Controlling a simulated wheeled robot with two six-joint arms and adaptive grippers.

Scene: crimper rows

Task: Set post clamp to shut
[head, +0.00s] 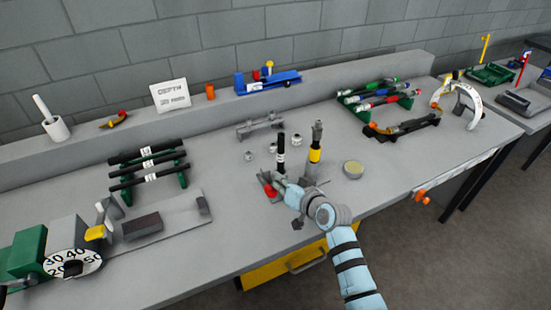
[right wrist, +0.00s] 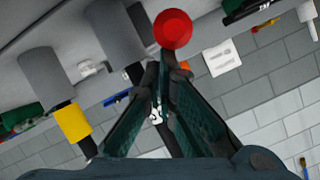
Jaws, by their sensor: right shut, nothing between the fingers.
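In the head view a device at mid-bench has a black post with a white label (head: 281,147) and a grey post with a yellow band (head: 315,150). A red knob (head: 268,190) sits low at its left; which part is the post clamp I cannot tell for sure. My right gripper (head: 281,184) is shut and empty, beside the red knob and in front of the black post. In the right wrist view the red knob (right wrist: 173,29) shows just past the closed fingertips (right wrist: 168,68); whether they touch is unclear. The yellow-banded post (right wrist: 72,120) is at left there. My left gripper is not in view.
A round tin (head: 353,169) lies right of the device. A grey rail (head: 260,124) and small metal parts stand behind it. A green rack with black rods (head: 147,165) and a dial machine (head: 70,262) are at left. Bare bench lies between the rack and the device.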

